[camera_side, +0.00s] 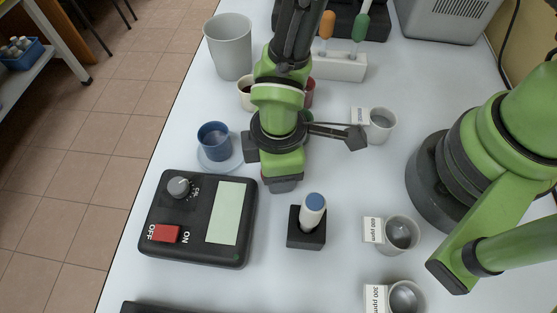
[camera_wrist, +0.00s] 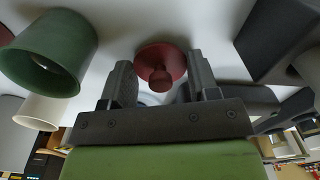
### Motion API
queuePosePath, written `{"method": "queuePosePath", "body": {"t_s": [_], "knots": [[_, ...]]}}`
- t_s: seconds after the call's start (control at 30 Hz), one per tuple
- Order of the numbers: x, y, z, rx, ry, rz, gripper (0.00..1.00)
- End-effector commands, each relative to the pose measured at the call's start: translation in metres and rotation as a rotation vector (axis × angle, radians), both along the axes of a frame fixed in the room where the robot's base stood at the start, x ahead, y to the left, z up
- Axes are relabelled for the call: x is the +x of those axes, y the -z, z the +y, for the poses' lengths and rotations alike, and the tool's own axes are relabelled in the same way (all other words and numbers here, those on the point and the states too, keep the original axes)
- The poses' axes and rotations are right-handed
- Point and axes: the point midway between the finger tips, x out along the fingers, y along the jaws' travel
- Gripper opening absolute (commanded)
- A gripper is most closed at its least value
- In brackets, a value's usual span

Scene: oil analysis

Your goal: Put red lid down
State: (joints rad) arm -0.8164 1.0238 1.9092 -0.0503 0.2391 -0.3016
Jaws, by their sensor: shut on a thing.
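The red lid (camera_wrist: 161,62) shows at the upper middle of the wrist view, a round disc with a knob facing my camera. My gripper (camera_wrist: 160,75) is shut on the lid, with its dark fingers on either side of the knob. Pale tabletop shows behind the lid; I cannot tell whether the lid touches it. In the side view my green wrist hangs over the middle of the table and the lid is hidden. A dark red cup (camera_side: 310,92) shows partly behind my arm there.
A blue cup (camera_side: 214,141) on a saucer stands left of my wrist. A meter (camera_side: 198,218) and a black stand holding a blue-topped vial (camera_side: 313,210) are in front. Labelled metal cups (camera_side: 399,236) stand at the right. A green cup (camera_wrist: 47,52) is close in the wrist view.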

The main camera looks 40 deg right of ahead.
Motion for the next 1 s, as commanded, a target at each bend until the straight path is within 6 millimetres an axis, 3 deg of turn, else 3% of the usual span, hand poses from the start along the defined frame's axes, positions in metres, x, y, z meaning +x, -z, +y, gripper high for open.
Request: {"method": "queuePosePath", "body": {"t_s": [0.13, 0.17, 0.27, 0.67, 1.0], "knots": [[0.000, 0.003, 0.000, -0.002, 0.000, 0.001, 0.33], [0.000, 0.003, 0.000, -0.001, 0.000, 0.000, 0.59], [0.000, 0.003, 0.000, -0.001, 0.000, 0.000, 0.80], [0.001, -0.007, 0.001, 0.002, -0.001, -0.002, 0.80], [0.001, -0.073, 0.001, 0.005, 0.000, -0.004, 0.80]]}}
